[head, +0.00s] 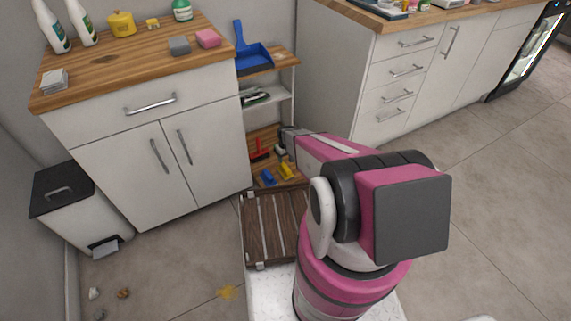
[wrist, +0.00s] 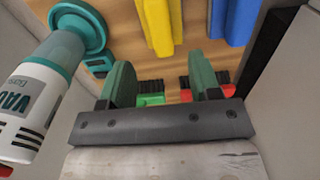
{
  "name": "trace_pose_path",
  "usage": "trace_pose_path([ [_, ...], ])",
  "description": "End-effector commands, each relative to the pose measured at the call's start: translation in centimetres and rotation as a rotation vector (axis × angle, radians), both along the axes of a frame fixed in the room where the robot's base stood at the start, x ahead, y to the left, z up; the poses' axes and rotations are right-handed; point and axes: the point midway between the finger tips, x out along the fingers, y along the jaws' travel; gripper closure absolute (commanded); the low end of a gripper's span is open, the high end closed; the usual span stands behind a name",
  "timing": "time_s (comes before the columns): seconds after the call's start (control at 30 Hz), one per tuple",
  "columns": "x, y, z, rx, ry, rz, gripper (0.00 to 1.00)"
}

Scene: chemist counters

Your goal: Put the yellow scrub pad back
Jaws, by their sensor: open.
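My gripper (head: 284,146) reaches into the lowest level of the small shelf unit (head: 287,61). In the wrist view my gripper (wrist: 160,72) is open, with its green fingers apart and nothing between their tips. A yellow piece (head: 286,171) lies on the wooden lower shelf beside a blue one (head: 267,177). The yellow piece (wrist: 161,24) shows beyond the fingertips, cut off by the top edge, apart from them. A small yellow block (head: 152,23) lies on the left counter behind the sponges. I cannot tell which yellow thing is the scrub pad.
A teal-topped bottle (wrist: 45,90) stands close left of the fingers. Green (wrist: 151,99) and red (wrist: 186,95) pieces with dark bristles are near the fingers. A grey sponge (head: 180,46), a pink sponge (head: 208,38) and a white stack (head: 54,81) sit on the counter. Floor right is clear.

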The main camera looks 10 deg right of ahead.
Motion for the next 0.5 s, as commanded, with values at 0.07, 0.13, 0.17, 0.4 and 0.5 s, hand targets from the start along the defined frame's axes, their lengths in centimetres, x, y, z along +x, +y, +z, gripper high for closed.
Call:
trace_pose_path([
  [0.07,-0.1,0.0,1.0,0.0,0.0,0.0,0.43],
  [0.13,-0.1,0.0,1.4,0.0,0.001,0.0,0.43],
  [0.17,-0.1,0.0,1.6,0.0,0.001,-0.001,0.43],
  [0.4,-3.6,0.0,10.3,0.001,-0.005,-0.055,0.43],
  [0.5,-6.8,0.1,16.8,0.001,-0.006,-0.105,0.43],
])
